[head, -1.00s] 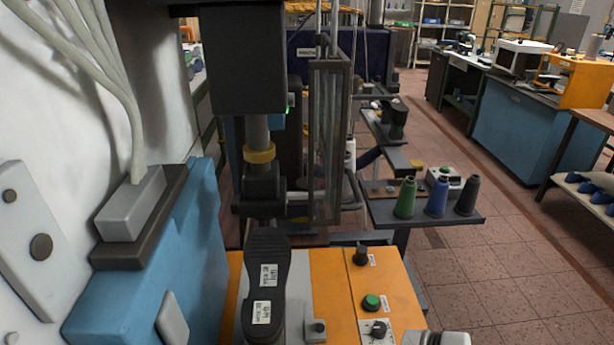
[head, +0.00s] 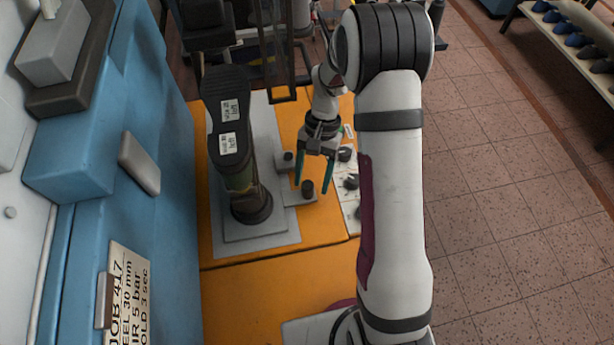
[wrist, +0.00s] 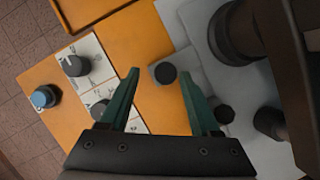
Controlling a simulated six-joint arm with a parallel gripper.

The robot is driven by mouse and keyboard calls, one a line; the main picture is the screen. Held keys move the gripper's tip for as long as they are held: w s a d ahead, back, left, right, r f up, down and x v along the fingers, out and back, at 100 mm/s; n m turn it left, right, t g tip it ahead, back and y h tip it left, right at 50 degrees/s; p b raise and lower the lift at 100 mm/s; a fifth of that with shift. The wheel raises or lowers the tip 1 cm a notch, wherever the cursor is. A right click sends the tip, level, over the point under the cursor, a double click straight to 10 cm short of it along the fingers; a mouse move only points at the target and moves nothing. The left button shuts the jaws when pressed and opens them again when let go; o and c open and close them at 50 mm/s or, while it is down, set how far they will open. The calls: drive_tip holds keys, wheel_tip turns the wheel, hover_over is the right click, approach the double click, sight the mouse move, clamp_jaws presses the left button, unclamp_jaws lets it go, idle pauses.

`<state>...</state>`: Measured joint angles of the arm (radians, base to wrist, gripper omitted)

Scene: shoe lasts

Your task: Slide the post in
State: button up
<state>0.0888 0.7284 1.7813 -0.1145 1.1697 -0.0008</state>
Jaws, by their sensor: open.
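A dark shoe sole with two white labels (head: 228,112) lies upturned on top of an upright post (head: 250,203). The post has a round dark base on a grey plate (head: 285,235). A short black knob (head: 308,188) stands on a grey tab at the right of that plate; the wrist view shows it too (wrist: 165,72). My gripper (head: 312,189) is open, its two green fingers pointing down at this knob. In the wrist view, the knob lies between the fingertips (wrist: 160,76), seemingly beyond them; contact cannot be told. The wrist view shows the post only partly, at the upper right.
A second black knob (head: 288,158) stands farther back on the plate. A control strip with dark knobs is right of my gripper; its blue button (wrist: 45,97) shows in the wrist view. A blue machine body (head: 165,215) closes off the left. The orange bench front (head: 240,300) is clear.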

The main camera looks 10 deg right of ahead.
drive_tip(key=shift+s+a+f, duration=0.45)
drive_tip(key=shift+a+f, duration=0.2)
drive_tip(key=shift+f, duration=0.2)
drive_tip(key=shift+n, duration=0.3)
clamp_jaws()
drive_tip(key=shift+w+r, duration=0.1)
drive_tip(key=shift+w, duration=0.05)
unclamp_jaws()
drive_tip(key=v, duration=0.8)
drive_tip(key=shift+d, duration=0.35)
